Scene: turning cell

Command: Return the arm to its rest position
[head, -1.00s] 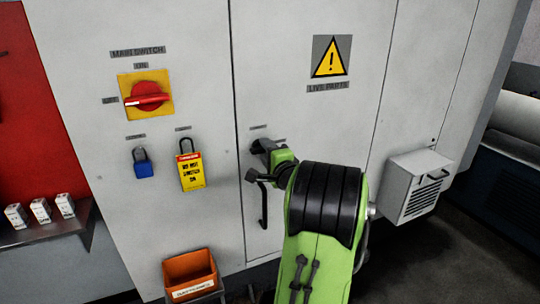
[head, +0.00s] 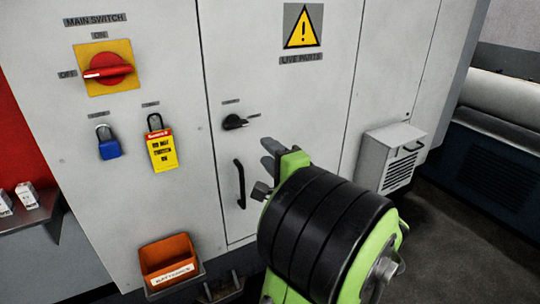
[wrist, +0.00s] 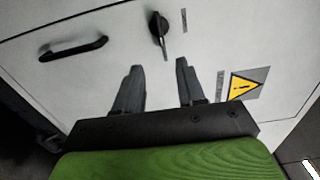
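My green arm with black ribbed joint covers (head: 325,235) is in the lower middle of the head view. My gripper (head: 267,152) is held in front of the grey cabinet, partly hidden by the arm. In the wrist view my gripper (wrist: 160,65) has its two dark fingers apart with nothing between them. The black door knob (head: 235,122) is up and left of the gripper in the head view. In the wrist view the knob (wrist: 158,26) lies beyond the fingertips, apart from them.
The cabinet door has a black handle (head: 239,184). The red main switch (head: 106,71) points to OFF. A blue padlock (head: 109,148) and yellow tag (head: 162,150) hang left. An orange bin (head: 168,262) and a grey vented box (head: 389,157) stick out. Dark floor lies right.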

